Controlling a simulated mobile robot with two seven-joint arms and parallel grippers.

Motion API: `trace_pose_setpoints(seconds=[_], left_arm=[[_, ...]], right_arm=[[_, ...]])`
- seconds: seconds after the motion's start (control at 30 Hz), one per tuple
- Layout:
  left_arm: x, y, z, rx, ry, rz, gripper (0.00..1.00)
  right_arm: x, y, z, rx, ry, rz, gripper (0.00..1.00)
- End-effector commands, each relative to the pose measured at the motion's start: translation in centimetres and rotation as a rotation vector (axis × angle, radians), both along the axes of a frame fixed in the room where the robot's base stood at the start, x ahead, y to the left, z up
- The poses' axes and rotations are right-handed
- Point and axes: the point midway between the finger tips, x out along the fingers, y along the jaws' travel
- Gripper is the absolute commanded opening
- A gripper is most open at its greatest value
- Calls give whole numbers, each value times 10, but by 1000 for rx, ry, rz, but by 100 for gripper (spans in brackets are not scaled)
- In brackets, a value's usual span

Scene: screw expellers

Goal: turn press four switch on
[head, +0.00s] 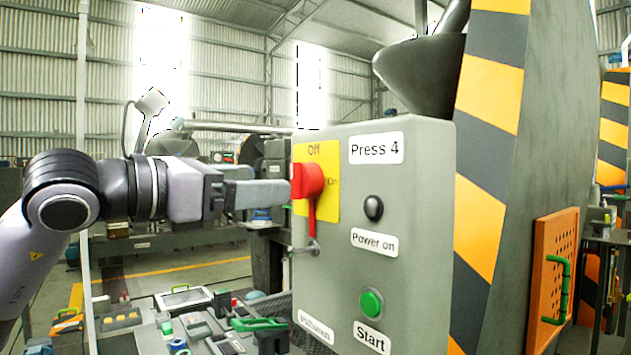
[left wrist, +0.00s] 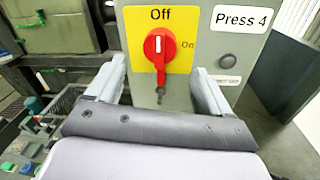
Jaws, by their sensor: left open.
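The press four switch is a red knob (head: 308,182) on a yellow plate (head: 330,199) marked Off at the top and On at the right. It sits on a grey control box (head: 425,210) labelled Press 4. In the left wrist view, the knob (left wrist: 159,48) has its white mark upright, towards Off. My left gripper (head: 282,186) points at the knob from the left in the head view. In the left wrist view its open fingers (left wrist: 160,72) stand apart on either side of the knob, nothing between them held. Whether they touch the knob cannot be told. My right gripper is not seen.
A dark lamp (head: 373,208) labelled Power on and a green Start button (head: 371,302) are on the box. A striped yellow and grey panel (head: 487,209) stands right of it. A table with several tools and bins (head: 200,325) lies below left.

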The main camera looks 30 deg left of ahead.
Motion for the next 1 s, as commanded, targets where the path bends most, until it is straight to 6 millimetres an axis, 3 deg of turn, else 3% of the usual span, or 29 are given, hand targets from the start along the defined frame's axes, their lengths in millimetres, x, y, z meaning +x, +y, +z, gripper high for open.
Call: trace_pose_setpoints(seconds=[0.5, 0.87, 0.9, 1.0], left_arm=[[60, -20, 2, -2, 0, -2, 81], [67, -22, 0, 1, -1, -1, 81], [67, -22, 0, 1, -1, -1, 74], [67, -22, 0, 0, 0, -1, 42]], right_arm=[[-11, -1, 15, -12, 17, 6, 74], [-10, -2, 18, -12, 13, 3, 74], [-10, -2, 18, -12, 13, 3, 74], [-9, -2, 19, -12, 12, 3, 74]])
